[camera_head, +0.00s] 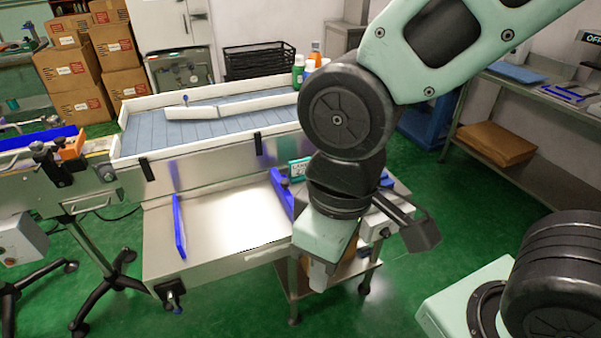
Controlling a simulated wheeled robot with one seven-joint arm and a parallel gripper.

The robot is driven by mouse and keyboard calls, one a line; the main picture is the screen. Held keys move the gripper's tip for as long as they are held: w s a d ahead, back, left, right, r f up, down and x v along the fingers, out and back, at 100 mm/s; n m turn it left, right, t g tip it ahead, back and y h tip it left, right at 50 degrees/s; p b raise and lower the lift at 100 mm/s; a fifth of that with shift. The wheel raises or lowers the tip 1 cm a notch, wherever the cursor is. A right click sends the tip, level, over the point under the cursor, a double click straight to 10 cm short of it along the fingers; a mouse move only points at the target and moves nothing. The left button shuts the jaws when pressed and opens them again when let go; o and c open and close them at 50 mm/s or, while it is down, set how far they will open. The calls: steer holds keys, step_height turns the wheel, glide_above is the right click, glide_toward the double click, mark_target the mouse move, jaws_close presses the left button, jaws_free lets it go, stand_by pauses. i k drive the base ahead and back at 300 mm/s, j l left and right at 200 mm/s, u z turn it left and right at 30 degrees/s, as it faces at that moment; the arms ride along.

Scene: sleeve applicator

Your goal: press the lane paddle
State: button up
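I cannot tell for certain which part is the lane paddle. A long pale bar (225,108) lies across the blue-grey conveyor belt (147,133), with a small blue-knobbed post (186,100) beside it. An upright blue plate (180,227) stands at the left of the bare metal tray (232,218). Another blue part (281,194) stands at the tray's right side, next to my arm. My gripper (319,275) hangs low, in front of the tray's right end. It appears apart from these parts. Its fingers are not clear, and my arm hides what is behind it.
A teal-framed sign (299,169) stands behind my arm. Bottles (298,70) stand at the conveyor's far right end. Stacked cartons (75,75) are at the back left. A metal shelf (535,110) lines the right wall. Green floor is free at centre right.

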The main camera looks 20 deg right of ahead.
mark_target(189, 111)
steer(key=i+j+z, duration=0.4)
steer(key=i+j, duration=0.75)
steer(key=j, duration=0.1)
